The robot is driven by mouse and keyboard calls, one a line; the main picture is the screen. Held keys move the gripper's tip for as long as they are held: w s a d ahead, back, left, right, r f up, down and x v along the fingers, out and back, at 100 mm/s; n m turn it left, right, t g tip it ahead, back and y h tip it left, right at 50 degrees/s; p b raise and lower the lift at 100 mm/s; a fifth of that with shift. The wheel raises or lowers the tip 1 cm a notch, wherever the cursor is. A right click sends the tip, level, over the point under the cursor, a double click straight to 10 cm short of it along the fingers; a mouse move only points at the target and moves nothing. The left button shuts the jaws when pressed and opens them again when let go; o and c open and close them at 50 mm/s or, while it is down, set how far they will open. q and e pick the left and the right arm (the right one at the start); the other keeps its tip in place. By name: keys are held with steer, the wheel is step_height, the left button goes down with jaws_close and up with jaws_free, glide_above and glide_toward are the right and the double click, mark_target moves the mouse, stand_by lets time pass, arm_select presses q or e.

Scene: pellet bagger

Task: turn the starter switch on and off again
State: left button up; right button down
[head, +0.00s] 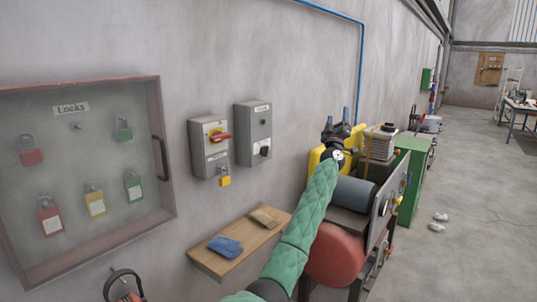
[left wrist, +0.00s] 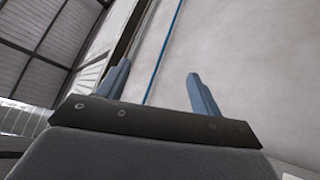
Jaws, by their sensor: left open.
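Two grey boxes are on the wall in the head view. The right box (head: 253,133) carries a black rotary knob (head: 265,152) and looks like the starter; its label is too small to read. The left box (head: 210,147) has a red handle on a yellow plate (head: 219,136), with a yellow padlock (head: 224,178) below. My left gripper (head: 338,118) is open, pointing up, to the right of both boxes and apart from them. In the left wrist view its two fingers (left wrist: 157,72) stand apart with nothing between them. My right gripper is not in view.
A glazed lock cabinet (head: 85,80) hangs at the left. A wooden shelf (head: 222,262) with a blue cloth-like item juts out below the boxes. Machinery with a red drum (head: 335,256) and a green cabinet (head: 415,165) stand at the right. A blue pipe (head: 361,60) runs down the wall.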

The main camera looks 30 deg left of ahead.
arm_select(q)
steer(key=s+a+f+n+g+y, duration=0.2)
steer(key=a+f+n+g+y, duration=0.2)
steer(key=a+n+g+y, duration=0.6)
steer(key=n+g, duration=0.7)
steer(key=g, duration=0.7)
glide_toward(267, 152)
steer(key=a, duration=0.1)
steer(key=shift+y, duration=0.4)
steer(key=a+p, duration=0.1)
steer(key=a, duration=0.2)
steer(key=a+p, duration=0.1)
steer(key=a, duration=0.2)
steer(key=shift+w+a+f+p, duration=0.25)
steer(key=shift+a+p, duration=0.15)
steer(key=shift+a+f+t, duration=0.1)
steer(key=shift+a+t, duration=0.3)
steer(key=shift+a, duration=0.35)
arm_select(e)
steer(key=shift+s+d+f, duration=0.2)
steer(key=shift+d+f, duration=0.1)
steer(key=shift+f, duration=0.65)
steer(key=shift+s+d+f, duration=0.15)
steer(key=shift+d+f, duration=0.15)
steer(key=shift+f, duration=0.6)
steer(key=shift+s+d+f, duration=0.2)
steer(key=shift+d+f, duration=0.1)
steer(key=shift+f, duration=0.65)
arm_select(q)
steer(key=c, duration=1)
